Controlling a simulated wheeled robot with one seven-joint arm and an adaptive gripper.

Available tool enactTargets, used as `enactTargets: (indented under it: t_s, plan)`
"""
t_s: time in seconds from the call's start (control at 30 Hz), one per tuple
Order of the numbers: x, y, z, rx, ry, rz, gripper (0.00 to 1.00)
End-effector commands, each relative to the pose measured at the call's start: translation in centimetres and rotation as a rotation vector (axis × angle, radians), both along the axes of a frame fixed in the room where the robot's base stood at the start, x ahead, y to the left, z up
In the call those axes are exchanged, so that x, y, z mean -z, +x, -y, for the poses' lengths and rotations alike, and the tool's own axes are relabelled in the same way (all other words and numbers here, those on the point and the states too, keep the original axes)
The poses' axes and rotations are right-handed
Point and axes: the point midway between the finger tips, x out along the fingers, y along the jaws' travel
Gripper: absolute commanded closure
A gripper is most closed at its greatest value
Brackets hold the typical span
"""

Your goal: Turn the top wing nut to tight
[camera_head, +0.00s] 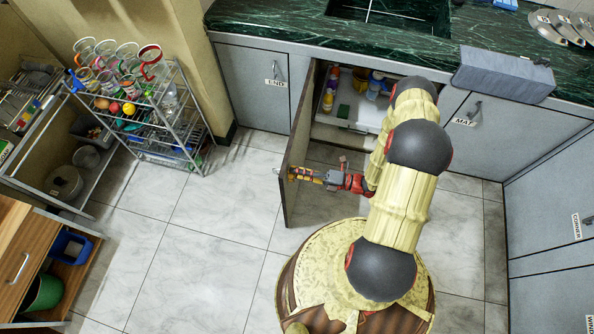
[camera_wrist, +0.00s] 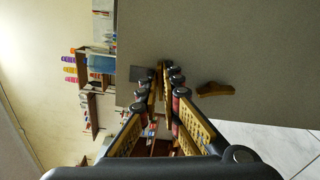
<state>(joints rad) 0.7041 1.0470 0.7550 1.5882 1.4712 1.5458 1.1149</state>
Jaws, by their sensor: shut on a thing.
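A small brown shape (camera_wrist: 215,89) shows on the panel to the right of the fingertips. The inside of the open cabinet (camera_head: 345,125) is partly hidden by my arm.
A grey box (camera_head: 505,75) sits at the green counter's (camera_head: 440,50) front edge. A wire rack (camera_head: 165,125) with cups and fruit stands left. Drawers (camera_head: 25,250) are lower left. The tiled floor (camera_head: 205,235) is clear.

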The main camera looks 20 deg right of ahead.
Motion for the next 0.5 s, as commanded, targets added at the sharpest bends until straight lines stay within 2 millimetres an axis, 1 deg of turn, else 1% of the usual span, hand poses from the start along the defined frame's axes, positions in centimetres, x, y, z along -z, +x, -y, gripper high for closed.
enactTargets:
  t_s: [0.2, 0.5]
  plan:
    - [0.10, 0.05, 0.04, 0.001, 0.072, -0.106, 1.00]
    - [0.17, 0.07, 0.06, 0.001, 0.118, -0.176, 1.00]
